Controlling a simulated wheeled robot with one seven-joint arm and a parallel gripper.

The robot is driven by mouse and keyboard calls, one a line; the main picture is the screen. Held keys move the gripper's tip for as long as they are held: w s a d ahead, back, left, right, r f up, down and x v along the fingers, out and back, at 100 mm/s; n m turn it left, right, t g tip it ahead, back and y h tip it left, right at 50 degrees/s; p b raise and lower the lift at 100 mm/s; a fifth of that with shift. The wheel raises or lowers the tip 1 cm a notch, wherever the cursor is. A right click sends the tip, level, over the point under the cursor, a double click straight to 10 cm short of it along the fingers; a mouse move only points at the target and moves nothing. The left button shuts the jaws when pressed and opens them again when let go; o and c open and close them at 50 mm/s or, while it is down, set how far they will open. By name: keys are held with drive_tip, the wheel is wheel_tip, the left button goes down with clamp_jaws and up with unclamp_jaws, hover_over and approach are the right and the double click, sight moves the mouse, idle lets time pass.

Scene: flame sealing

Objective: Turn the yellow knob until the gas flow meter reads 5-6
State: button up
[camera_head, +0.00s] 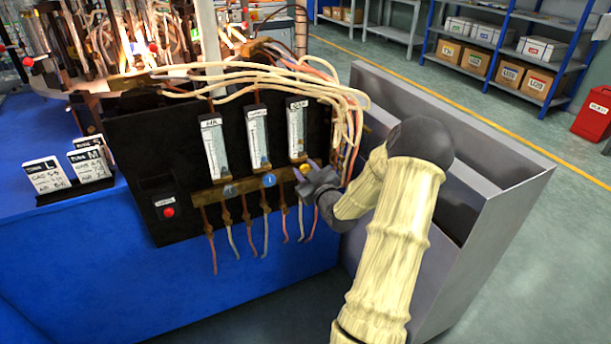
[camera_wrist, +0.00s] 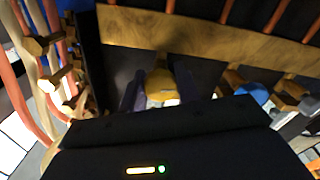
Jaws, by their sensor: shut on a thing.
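The yellow knob (camera_head: 304,171) is at the right end of a brass bar on the black panel, below the right-hand flow meter (camera_head: 297,130). In the wrist view the yellow knob (camera_wrist: 160,86) sits between the two dark fingers. My gripper (camera_head: 308,177) is shut on it, coming in from the right. The meter is a clear upright tube on a white scale, labelled at the top; its reading is too small to tell. Two more flow meters, left (camera_head: 215,148) and middle (camera_head: 258,138), stand beside it.
A blue knob (camera_head: 269,180) is just left of the yellow one, with a grey knob (camera_head: 229,190) farther left. Pale hoses (camera_head: 300,84) loop over the panel's top and right side. A grey open bin (camera_head: 500,200) stands right. Labelled cards (camera_head: 88,163) stand left.

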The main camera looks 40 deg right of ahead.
idle(0.3)
drive_tip(key=o, duration=0.9)
drive_tip(key=shift+o, duration=0.2)
drive_tip(key=p+v, duration=0.4)
drive_tip(key=v, duration=1.3)
drive_tip(key=shift+s, duration=0.25)
drive_tip(key=shift+o, duration=0.2)
drive_tip(key=shift+d+f, duration=0.1)
